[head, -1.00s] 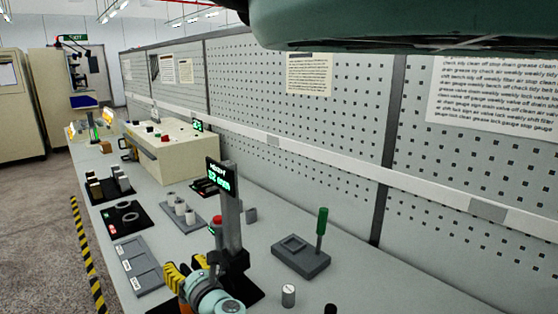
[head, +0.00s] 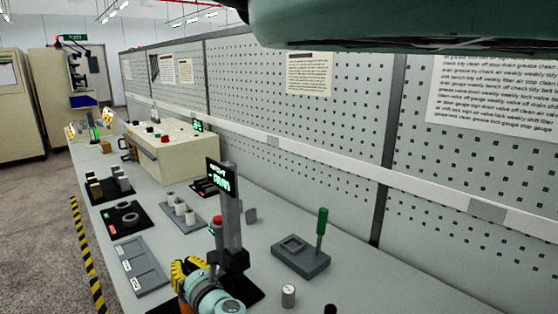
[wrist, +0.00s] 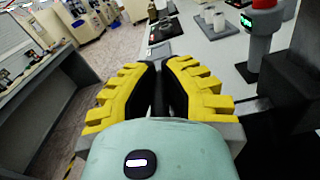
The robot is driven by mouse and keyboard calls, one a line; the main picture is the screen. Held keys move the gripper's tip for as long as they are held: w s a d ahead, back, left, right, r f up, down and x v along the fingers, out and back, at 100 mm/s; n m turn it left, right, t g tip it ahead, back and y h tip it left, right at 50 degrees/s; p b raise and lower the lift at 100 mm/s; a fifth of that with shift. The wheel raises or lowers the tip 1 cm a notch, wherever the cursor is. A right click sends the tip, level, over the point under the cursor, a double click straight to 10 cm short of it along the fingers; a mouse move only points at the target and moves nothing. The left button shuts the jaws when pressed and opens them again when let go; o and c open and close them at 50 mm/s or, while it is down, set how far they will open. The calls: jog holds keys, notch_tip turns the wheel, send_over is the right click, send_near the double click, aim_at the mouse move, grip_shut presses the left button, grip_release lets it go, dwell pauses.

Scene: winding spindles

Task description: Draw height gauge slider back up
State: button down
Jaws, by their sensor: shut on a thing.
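The height gauge stands upright on the bench, with a grey column (head: 231,222) and a black display (head: 221,178) with green digits near the top, too blurred to read. Its dark slider block (head: 235,261) sits low on the column; in the wrist view it is a dark mass (wrist: 290,90) at the right. My gripper (head: 188,268) is low, just left of the slider. In the wrist view my gripper's yellow fingers (wrist: 162,85) are drawn together. It is shut on the slider, apparently by a part hidden between the dark finger pads.
A red-topped post (wrist: 262,38) stands close behind the gauge. A grey tray (head: 147,270) is left of the gripper. The pegboard wall (head: 300,130) runs behind.

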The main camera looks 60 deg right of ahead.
notch_tip(320, 180, up, 15)
jog(key=p, duration=0.7)
jog(key=shift+r+p, duration=0.15)
jog(key=shift+p, duration=0.2)
dwell(1.1)
jog(key=c, duration=1.3)
grip_release()
jog(key=shift+w+r, duration=0.1)
jog(key=o, duration=0.3)
jog(key=shift+f, duration=0.2)
jog(key=b+v, duration=0.2)
jog(key=v, duration=0.5)
jog(key=shift+b, duration=0.3)
